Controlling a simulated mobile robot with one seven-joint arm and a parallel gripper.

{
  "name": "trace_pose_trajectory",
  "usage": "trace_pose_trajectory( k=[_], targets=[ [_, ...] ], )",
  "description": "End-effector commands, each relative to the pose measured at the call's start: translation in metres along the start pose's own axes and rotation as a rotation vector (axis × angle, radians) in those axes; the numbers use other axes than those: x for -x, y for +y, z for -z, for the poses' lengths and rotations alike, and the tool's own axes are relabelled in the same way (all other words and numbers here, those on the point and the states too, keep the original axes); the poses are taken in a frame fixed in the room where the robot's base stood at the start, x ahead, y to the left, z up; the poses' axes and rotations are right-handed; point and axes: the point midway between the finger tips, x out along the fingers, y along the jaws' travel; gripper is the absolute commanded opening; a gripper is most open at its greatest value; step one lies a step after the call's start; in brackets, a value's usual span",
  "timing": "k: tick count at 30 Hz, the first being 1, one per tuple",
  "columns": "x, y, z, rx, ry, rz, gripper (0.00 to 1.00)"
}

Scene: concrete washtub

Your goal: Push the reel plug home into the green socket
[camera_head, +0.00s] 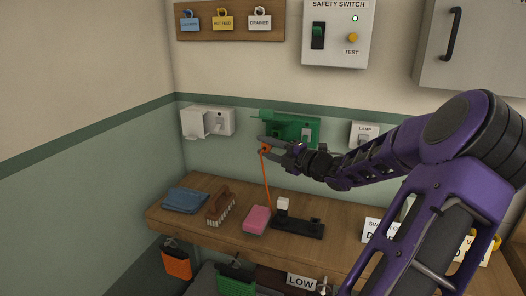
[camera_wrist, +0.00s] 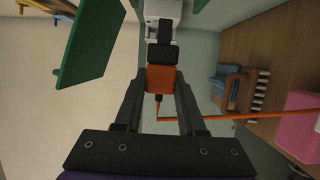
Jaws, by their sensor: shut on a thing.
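My gripper (camera_head: 264,148) is shut on the orange reel plug (camera_wrist: 161,78). The plug also shows small between the fingertips in the head view (camera_head: 265,148). Its thin orange cable (camera_head: 267,190) hangs down toward the shelf. The green socket (camera_head: 306,132) is on the wall just behind and above my gripper in the head view. A green panel, seemingly its cover (camera_wrist: 88,40), stands at the upper left of the wrist view. The plug appears in front of the socket's left part and not seated; the exact gap and the socket opening are hidden.
A white socket box (camera_head: 215,121) with an open lid is left of the green one; a LAMP socket (camera_head: 364,133) is right. The shelf below holds a blue cloth (camera_head: 186,200), a brush (camera_head: 220,206), a pink sponge (camera_head: 257,219) and a black stand (camera_head: 298,226).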

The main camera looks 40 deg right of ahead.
Motion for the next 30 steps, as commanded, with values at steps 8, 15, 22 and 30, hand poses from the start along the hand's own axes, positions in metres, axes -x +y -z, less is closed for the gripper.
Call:
trace_pose_trajectory(
  k=[8, 15, 22, 30],
  targets=[
    [-0.005, 0.000, -0.013, 0.000, 0.001, 0.000, 0.00],
    [-0.005, 0.000, -0.014, 0.000, 0.001, 0.001, 0.00],
    [-0.005, 0.000, -0.014, 0.000, 0.000, 0.001, 0.00],
    [-0.006, -0.001, -0.014, 0.002, 0.001, 0.002, 0.00]
  ],
)
